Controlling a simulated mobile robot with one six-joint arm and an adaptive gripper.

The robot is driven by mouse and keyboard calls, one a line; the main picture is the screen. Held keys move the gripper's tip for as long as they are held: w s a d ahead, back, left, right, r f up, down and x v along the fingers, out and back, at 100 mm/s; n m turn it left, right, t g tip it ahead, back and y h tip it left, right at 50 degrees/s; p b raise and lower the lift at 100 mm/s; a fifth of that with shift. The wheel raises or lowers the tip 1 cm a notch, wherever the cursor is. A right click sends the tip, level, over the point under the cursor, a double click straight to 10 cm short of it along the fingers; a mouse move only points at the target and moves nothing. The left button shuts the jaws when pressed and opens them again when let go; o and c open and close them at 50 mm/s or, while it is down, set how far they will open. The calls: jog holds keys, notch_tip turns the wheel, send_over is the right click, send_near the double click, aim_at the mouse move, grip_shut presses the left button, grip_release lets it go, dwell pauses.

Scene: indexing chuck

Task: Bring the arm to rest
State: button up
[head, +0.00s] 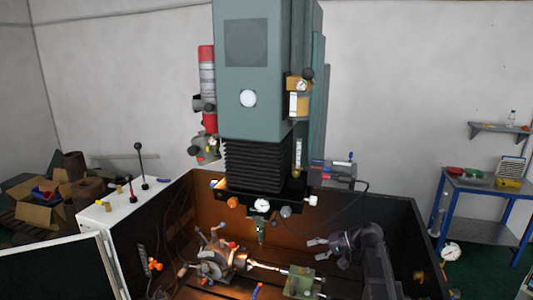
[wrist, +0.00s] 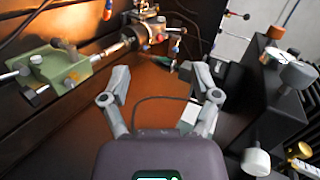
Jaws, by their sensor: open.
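My gripper (head: 316,247) is in the right part of the machine's enclosure in the head view, above and right of the green tailstock block (head: 300,282). Its two grey fingers are spread wide in the wrist view (wrist: 163,78), with nothing between them. The indexing chuck (head: 217,262) sits on the machine bed, left of my gripper and apart from it. A pale bar runs from the chuck towards the tailstock. In the wrist view the chuck (wrist: 150,32) is beyond the fingers and the tailstock (wrist: 58,68) is to the left.
The machine's spindle head (head: 248,90) hangs above the bed, with its tool tip close to the chuck. The enclosure's dark walls (head: 405,225) surround my arm. In the wrist view a dark block with knobs (wrist: 268,95) is close on the right. A blue table (head: 480,182) stands outside.

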jog(key=s+f+n+g+h+b, duration=0.1)
jog(key=s+f+g+h+b, duration=0.1)
jog(key=s+f+h+b, duration=0.8)
jog(key=s+f+h, duration=0.2)
jog(key=s+f, duration=0.7)
jog(key=f, duration=0.2)
jog(key=shift+s+g, duration=0.2)
jog(key=shift+g, duration=0.2)
jog(key=c, duration=0.3)
jog(key=shift+d, duration=0.1)
